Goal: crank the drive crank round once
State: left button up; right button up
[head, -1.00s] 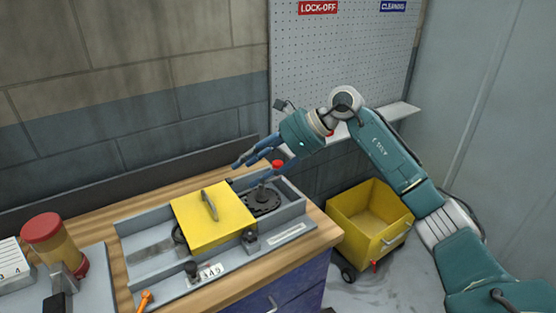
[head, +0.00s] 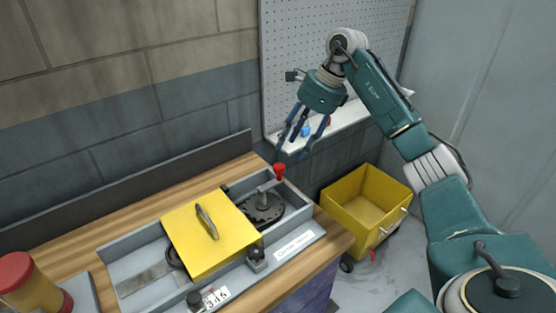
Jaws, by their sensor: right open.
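The drive crank (head: 266,190) is a grey arm with a red knob (head: 280,169) standing up at its end. It sits over a dark toothed disc (head: 262,208) at the right end of a grey tray-like unit (head: 132,247) on the workbench. My right gripper (head: 298,152) hangs above and slightly right of the red knob, fingers pointing down. It is open, with its fingers apart and nothing between them. A gap shows between the fingertips and the knob. My left gripper is out of view.
A yellow cover with a handle (head: 225,248) lies over the unit's middle, left of the crank. A black knob (head: 257,257) and a number counter (head: 215,298) are along the front. A red-lidded jar (head: 30,288) stands at left. A yellow wheeled bin (head: 392,232) stands right of the bench.

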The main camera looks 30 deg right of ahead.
aim_at(280, 165)
jog(key=p+x, duration=0.1)
jog(key=x, duration=0.4)
jog(key=shift+s+a, duration=0.15)
jog(key=shift+s, duration=0.05)
jog(key=shift+w+p+x, duration=0.2)
jog(key=shift+p+x, duration=0.35)
jog(key=shift+x, duration=0.65)
jog(key=shift+w+f, duration=0.1)
jog(key=shift+f, duration=0.4)
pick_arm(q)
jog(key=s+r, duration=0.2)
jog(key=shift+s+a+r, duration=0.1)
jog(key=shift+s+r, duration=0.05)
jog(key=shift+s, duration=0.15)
pick_arm(e)
jog(key=shift+a, duration=0.1)
grip_shut()
